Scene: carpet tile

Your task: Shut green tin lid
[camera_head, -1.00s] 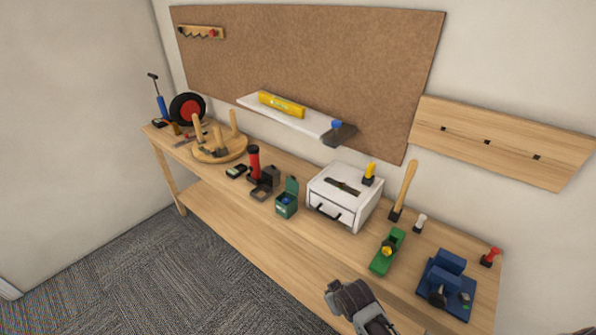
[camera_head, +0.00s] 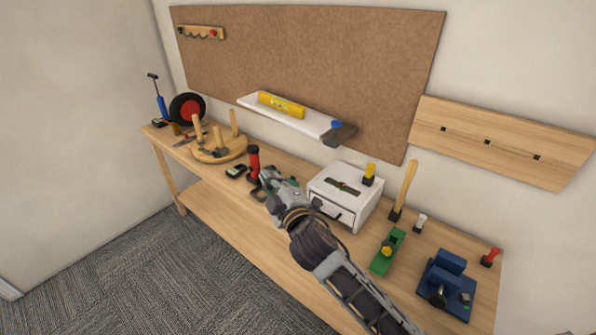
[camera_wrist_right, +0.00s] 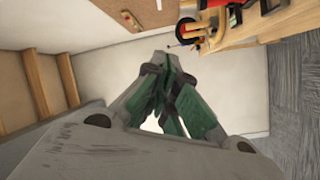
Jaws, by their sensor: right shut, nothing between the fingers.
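The green tin is mostly hidden behind my right gripper (camera_head: 268,178) in the head view. Only a sliver of its green lid (camera_head: 294,183) shows at the gripper's right edge, where the raised lid stood. My right gripper is shut and empty, reaching over the bench at the tin. Whether it touches the lid I cannot tell. In the right wrist view the closed fingers (camera_wrist_right: 167,60) point ahead, and the tin cannot be made out for certain. My left gripper is not in view.
A white drawer box (camera_head: 345,193) stands close to the right of the gripper. A red flashlight (camera_head: 254,160) stands just left of it. A shelf (camera_head: 300,118) with a yellow level hangs above. A green plane (camera_head: 388,252) and blue vise (camera_head: 447,285) lie to the right.

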